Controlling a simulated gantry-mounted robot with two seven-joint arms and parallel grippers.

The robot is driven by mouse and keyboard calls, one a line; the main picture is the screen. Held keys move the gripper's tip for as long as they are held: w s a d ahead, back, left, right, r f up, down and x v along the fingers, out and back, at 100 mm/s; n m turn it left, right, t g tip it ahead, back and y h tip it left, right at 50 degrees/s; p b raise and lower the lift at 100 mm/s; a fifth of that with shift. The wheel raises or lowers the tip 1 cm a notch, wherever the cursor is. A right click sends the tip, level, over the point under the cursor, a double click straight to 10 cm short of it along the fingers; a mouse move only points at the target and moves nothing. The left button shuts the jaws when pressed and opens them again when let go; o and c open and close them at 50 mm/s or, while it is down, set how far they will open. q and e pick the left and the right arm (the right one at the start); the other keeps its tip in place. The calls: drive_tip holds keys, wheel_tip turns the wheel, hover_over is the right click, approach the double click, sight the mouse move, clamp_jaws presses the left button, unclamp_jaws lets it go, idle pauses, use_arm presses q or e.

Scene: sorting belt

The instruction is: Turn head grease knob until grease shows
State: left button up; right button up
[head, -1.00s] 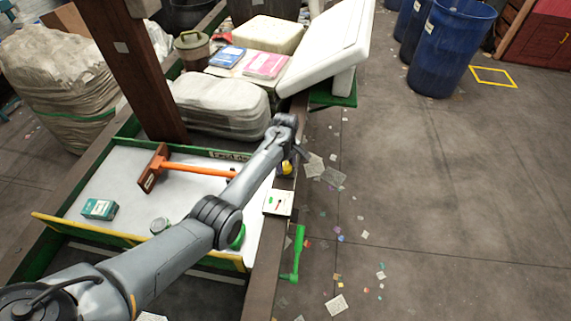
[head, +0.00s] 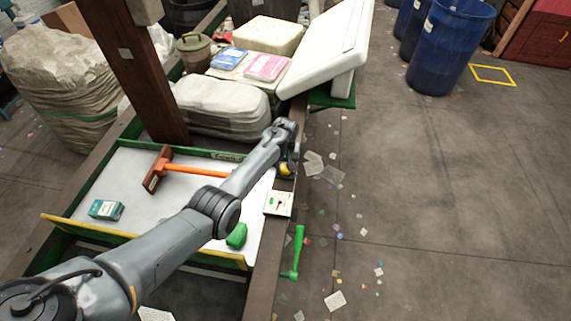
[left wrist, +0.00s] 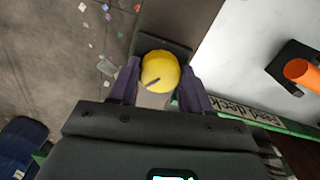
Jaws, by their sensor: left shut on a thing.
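The yellow grease knob (left wrist: 160,71) sits between the two dark fingers of my left gripper (left wrist: 158,88) in the left wrist view. It is round, with a dark pointer line on its face. In the head view the knob (head: 286,169) shows small at the rail beside the deck, below my left gripper (head: 288,158). The left gripper is shut on it. A white plate with small dark and green marks (head: 278,203) lies on the rail just nearer than the knob. I cannot make out any grease. My right gripper is not in view.
An orange-handled tool (head: 190,170), a teal box (head: 106,210) and a green object (head: 237,236) lie on the white deck. A green crank handle (head: 298,252) sticks out beside the rail. Scraps litter the floor to the right, where blue barrels (head: 450,45) stand.

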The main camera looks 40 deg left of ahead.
sight(285, 168)
use_arm(q)
drive_tip(key=shift+m, duration=1.3)
drive_tip(key=o, duration=1)
drive_tip(key=shift+o, duration=0.2)
drive_tip(key=shift+r+p, duration=0.1)
drive_tip(key=shift+p, duration=0.2)
drive_tip(key=shift+r, duration=0.3)
wheel_tip(285, 168, up, 10)
drive_tip(key=p, duration=0.1)
